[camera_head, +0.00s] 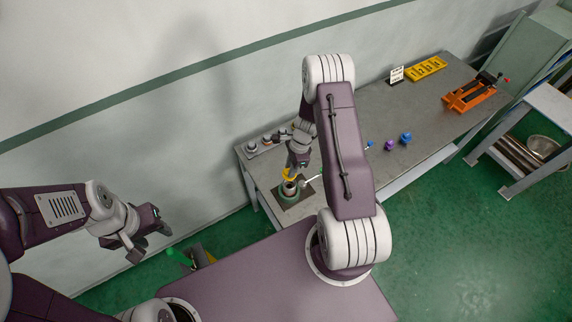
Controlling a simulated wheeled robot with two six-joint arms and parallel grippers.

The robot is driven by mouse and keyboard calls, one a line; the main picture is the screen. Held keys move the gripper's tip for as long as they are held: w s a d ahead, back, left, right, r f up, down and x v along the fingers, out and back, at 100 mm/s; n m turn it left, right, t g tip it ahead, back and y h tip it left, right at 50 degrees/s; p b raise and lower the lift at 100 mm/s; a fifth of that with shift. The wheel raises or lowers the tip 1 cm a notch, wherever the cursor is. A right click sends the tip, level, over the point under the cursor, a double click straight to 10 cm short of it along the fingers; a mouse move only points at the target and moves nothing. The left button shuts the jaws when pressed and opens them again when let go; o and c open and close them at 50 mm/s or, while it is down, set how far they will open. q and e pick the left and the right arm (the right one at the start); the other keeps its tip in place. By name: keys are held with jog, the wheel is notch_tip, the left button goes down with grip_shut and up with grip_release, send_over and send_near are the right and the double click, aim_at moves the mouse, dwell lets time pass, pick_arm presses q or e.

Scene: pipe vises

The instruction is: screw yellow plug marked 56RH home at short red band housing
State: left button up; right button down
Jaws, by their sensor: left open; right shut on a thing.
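My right gripper (292,166) is shut on a yellow plug (288,174) at the near left end of the workbench. The plug is just above or at the mouth of a housing (289,193), which looks green with a dark opening and stands on a dark plate. I cannot tell whether plug and housing touch. The 56RH marking and any red band are too small to read. My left gripper (146,232) is open and empty, over the floor left of the bench.
Blue (405,138) and purple (389,145) pieces lie near the bench's front edge. A rack (253,150) with several grey pieces stands at the back left. An orange vise (468,95), a yellow tray (426,68) and a white card (396,75) are at the far end.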

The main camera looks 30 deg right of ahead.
jog(key=shift+d+f, duration=0.15)
notch_tip(320, 180, down, 3)
jog(key=shift+r+b, duration=0.2)
jog(key=shift+b, duration=1.05)
jog(key=shift+f+b, duration=0.35)
jog(key=shift+f, duration=0.2)
jog(key=shift+f+b, duration=1.4)
jog(key=shift+f, duration=0.2)
jog(key=c, duration=1.1)
grip_release()
jog(key=shift+c, duration=0.2)
jog(key=shift+r, duration=0.1)
